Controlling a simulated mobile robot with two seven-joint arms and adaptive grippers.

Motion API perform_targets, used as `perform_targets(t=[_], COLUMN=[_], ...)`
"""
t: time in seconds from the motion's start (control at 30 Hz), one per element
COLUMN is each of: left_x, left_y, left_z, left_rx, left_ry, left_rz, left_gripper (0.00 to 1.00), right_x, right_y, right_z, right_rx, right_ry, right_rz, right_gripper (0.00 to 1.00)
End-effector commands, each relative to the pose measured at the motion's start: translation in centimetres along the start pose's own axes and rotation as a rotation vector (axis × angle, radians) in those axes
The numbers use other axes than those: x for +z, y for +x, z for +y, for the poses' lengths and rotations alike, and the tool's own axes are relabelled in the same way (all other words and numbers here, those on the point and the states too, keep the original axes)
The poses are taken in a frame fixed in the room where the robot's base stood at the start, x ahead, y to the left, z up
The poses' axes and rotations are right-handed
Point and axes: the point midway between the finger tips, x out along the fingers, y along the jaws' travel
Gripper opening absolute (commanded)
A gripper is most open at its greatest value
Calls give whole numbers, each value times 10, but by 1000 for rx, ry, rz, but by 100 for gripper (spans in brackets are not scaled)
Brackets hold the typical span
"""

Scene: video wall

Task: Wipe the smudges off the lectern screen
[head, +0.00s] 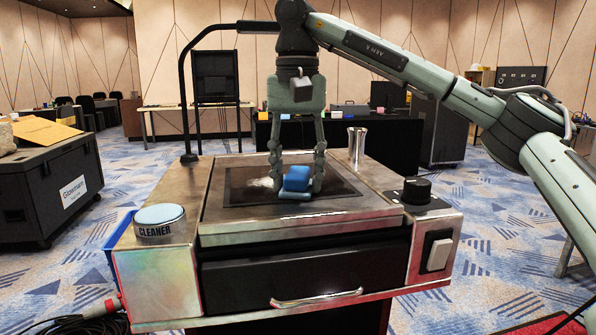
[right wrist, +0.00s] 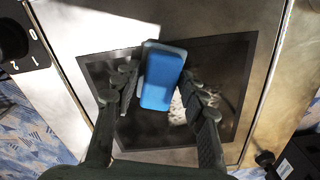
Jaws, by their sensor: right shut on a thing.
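The lectern screen (head: 345,183) is a dark panel set in the metal top of the lectern. A pale, whitish smudge (head: 262,182) lies on it, left of my right gripper (head: 296,184). In the right wrist view the smudge (right wrist: 177,108) shows beside the right-hand finger, partly hidden by it. My right gripper points down over the screen and is shut on a blue block-shaped wiper (head: 297,178) with a paler blue underside. The wiper is low at the screen; I cannot tell whether it touches. It also shows between the fingers in the right wrist view (right wrist: 163,80). My left gripper is out of view.
A round pad marked CLEANER (head: 159,219) sits at the lectern's left. A metal cup (head: 357,146) stands at its back right, and a black knob (head: 417,190) at its right. A thin black gooseneck (head: 184,100) rises at the back left. A drawer handle (head: 316,298) sticks out in front.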

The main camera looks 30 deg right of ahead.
Motion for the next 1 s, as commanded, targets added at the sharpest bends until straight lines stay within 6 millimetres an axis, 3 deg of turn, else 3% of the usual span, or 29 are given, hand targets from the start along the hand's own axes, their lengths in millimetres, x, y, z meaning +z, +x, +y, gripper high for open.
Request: perform_targets(t=[0.33,0.7,1.0], left_x=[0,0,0], left_y=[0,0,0], left_z=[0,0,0], left_rx=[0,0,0], left_ry=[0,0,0], left_rz=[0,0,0], left_gripper=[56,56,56], right_x=[6,-22,-33], right_y=[4,2,2], right_z=[-20,-30,-34], right_rx=[0,1,1], right_ry=[0,2,1], right_rz=[-2,-1,-2], right_gripper=[19,19,19])
